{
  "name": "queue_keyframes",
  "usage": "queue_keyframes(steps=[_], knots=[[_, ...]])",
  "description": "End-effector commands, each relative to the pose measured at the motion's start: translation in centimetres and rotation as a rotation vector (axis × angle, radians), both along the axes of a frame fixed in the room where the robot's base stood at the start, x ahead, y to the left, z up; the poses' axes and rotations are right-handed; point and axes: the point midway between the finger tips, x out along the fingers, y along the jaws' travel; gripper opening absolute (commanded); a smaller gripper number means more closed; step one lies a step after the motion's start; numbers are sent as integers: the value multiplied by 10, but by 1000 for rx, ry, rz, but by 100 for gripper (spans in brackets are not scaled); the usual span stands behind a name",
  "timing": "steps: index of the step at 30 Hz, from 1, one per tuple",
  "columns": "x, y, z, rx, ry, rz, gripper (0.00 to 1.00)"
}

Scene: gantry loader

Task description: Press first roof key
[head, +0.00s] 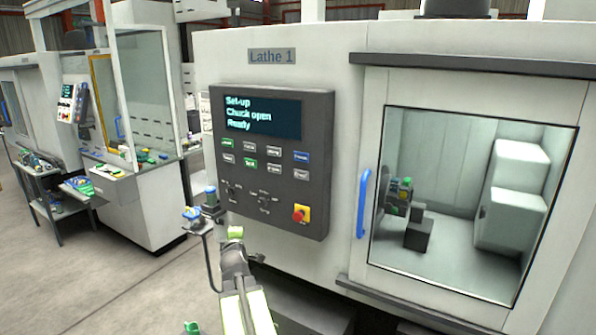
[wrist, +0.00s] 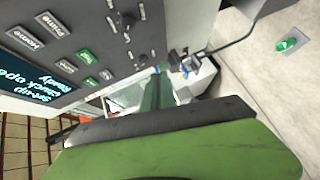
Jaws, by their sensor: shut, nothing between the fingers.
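The dark control panel (head: 270,210) of Lathe 1 has two rows of small keys (head: 264,158) under a display (head: 263,117) reading "Set-up, Chuck open, Ready". Most keys are grey; some are green or blue. I cannot read any key as a roof key. In the wrist view the panel (wrist: 75,62) is turned, with keys reading "Prime" (wrist: 59,23) and "Home" (wrist: 34,35). My gripper (head: 236,232), with green fingertips, is shut and empty. It is below the panel's lower left in the head view, apart from the keys. It also shows in the wrist view (wrist: 157,92).
A red stop button (head: 299,215) and rotary switches (head: 264,199) sit low on the panel. A blue door handle (head: 363,203) is to the right. A small bracket with blue items (head: 203,205) stands left of my gripper. Open floor (head: 90,270) lies left.

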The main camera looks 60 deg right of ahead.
Motion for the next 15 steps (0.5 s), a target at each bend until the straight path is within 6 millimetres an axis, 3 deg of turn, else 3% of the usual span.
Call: queue_keyframes(steps=[1,3,6,10,15], knots=[[-17,-25,27,-95,9,-1,0],[-40,-54,58,-251,34,9,0],[-72,-85,98,-456,82,24,0],[-106,-106,134,-671,154,42,0],[-125,-114,152,-801,200,52,0]])
